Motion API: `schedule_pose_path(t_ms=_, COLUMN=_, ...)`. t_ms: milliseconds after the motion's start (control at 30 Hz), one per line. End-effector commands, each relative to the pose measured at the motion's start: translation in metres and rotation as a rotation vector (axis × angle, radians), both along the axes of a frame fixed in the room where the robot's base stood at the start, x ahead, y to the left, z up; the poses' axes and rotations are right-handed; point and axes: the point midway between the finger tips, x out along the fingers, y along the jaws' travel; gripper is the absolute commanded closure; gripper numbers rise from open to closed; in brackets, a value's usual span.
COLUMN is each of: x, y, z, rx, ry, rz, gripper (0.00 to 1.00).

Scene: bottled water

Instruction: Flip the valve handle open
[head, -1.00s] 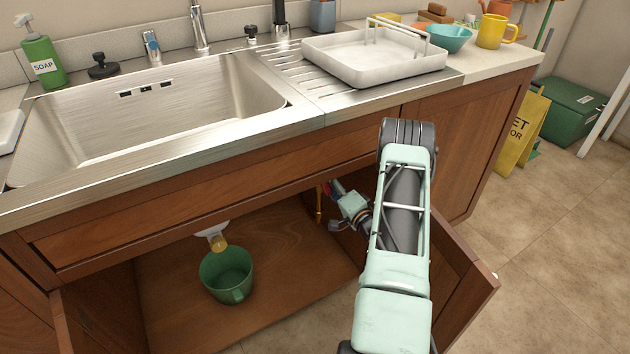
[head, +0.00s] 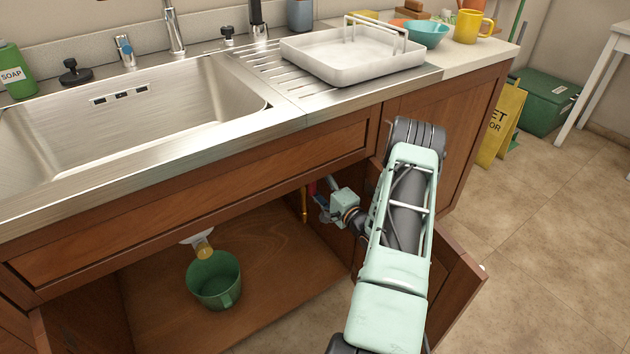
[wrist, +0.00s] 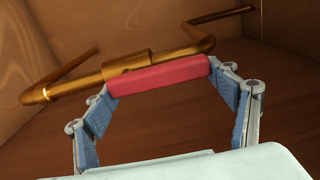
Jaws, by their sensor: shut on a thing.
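The valve handle (wrist: 158,74) is a red bar in front of a brass pipe (wrist: 125,64) in the wrist view. In the head view, a bit of red (head: 312,188) shows beside the upright brass pipe (head: 304,204) inside the open cabinet under the sink. My gripper (wrist: 165,82) is shut on the handle, with one blue-padded finger at each end of the bar. In the head view my gripper (head: 319,199) reaches into the cabinet's right side, its fingers small and partly hidden. How the handle joins the pipe is unclear.
The open right cabinet door (head: 455,285) stands beside my arm. The counter's front edge (head: 200,148) is above the opening. The cabinet floor (head: 285,255) between mug and pipe is clear.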

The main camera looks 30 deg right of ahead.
Motion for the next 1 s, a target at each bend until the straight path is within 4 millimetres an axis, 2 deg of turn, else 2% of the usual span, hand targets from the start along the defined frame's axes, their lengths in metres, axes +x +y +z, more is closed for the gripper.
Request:
schedule_pose_path(t_ms=100, x=0.000, y=0.002, z=0.000, rx=0.009, ry=-0.001, rz=0.003, gripper=0.65)
schedule_pose_path(t_ms=133, x=0.000, y=0.002, z=0.000, rx=0.009, ry=-0.001, rz=0.003, gripper=0.20)
schedule_pose_path(t_ms=300, x=0.000, y=0.001, z=0.000, rx=0.006, ry=0.000, rz=0.001, gripper=0.03)
schedule_pose_path(t_ms=700, x=0.001, y=0.003, z=0.000, rx=-0.026, ry=0.000, rz=0.002, gripper=0.03)
schedule_pose_path(t_ms=1000, x=0.010, y=0.018, z=0.001, rx=-0.297, ry=-0.009, rz=0.006, gripper=0.03)
